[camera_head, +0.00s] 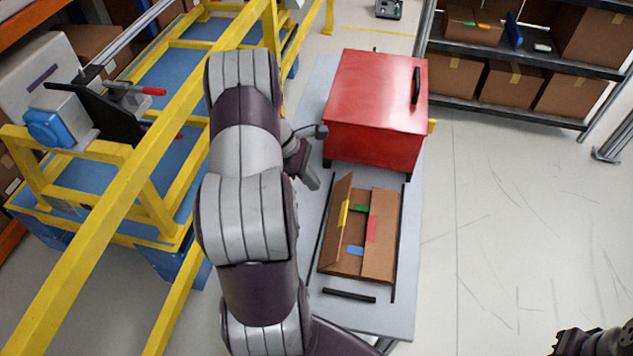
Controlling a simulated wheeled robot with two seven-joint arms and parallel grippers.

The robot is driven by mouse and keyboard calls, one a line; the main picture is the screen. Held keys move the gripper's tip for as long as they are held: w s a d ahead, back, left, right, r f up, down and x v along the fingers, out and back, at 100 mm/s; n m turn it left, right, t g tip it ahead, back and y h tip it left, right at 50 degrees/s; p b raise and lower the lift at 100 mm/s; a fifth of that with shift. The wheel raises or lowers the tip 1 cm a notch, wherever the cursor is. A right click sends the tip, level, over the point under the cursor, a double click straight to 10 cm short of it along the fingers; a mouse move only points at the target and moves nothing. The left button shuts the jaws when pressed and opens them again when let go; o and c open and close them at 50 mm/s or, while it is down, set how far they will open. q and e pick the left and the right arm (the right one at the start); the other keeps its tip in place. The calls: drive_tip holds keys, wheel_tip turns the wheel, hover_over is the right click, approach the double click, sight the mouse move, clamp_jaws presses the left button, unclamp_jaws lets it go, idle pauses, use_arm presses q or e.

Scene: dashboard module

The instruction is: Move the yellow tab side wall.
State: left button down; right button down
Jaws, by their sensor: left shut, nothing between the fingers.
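A cardboard box (378,262) lies on the grey table between two dark rails. Its side wall with the yellow tab (344,213) is on the left and stands up at a slant. Green (361,208), red (371,229) and blue (355,250) tabs show on the other flaps, which look to lie flat or nearly so. My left gripper (313,182) is shut and empty, just above and left of the yellow tab wall's far end; I cannot tell whether it touches. My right gripper (590,342) shows only partly at the bottom right corner, far from the box.
A red case (377,105) with a black handle stands on the grey table (400,318) behind the box. A black bar (349,296) lies in front of the box. A yellow frame (170,170) stands left of my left arm. Shelves with cartons (513,87) are at the back right. The right floor is clear.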

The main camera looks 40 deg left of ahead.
sight(343, 213)
use_arm(q)
drive_tip(key=x, duration=0.3)
drive_tip(key=d+p+x, duration=0.1)
drive_tip(key=x, duration=0.6)
drive_tip(key=shift+w+d+r+p, duration=0.2)
drive_tip(key=shift+w+r+p, duration=0.05)
drive_tip(key=shift+r+p, duration=0.2)
drive_tip(key=shift+d+f, duration=0.1)
drive_tip(key=shift+d, duration=0.1)
